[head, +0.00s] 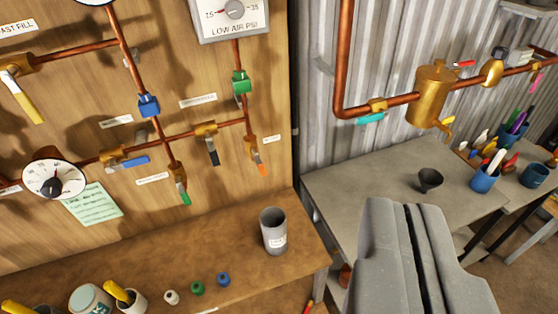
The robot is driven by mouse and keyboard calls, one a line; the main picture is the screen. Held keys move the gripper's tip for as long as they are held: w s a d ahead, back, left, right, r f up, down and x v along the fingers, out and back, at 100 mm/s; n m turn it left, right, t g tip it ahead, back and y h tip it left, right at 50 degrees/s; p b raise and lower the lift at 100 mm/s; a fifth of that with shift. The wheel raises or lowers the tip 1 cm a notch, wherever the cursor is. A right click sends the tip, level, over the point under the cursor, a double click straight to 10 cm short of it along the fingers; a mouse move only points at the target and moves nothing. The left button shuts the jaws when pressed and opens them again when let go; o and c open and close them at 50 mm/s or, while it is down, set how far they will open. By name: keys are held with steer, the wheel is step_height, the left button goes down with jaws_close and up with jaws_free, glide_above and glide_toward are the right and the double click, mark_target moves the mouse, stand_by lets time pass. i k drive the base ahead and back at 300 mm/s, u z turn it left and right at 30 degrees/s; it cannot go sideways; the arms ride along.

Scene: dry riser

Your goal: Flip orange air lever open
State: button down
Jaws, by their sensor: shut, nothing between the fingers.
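The orange-tipped lever (261,168) hangs from a brass valve at the lower end of the copper pipe, on the wooden panel in the middle of the head view. It points down and slightly right. A small label is beside it on the right. My gripper (408,204) is shut and empty at the lower right, in front of the grey bench. It is to the right of the orange lever and apart from it.
Nearby on the panel are a black lever (213,157), a green-tipped lever (183,193), a blue lever (134,162) and a gauge (235,12). A grey cup (273,231) stands on the wooden shelf below. A black funnel (430,180) is on the grey bench (345,185).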

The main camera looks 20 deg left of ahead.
mark_target(260, 166)
steer(key=z, duration=0.05)
steer(key=i, duration=1)
steer(key=u, duration=0.05)
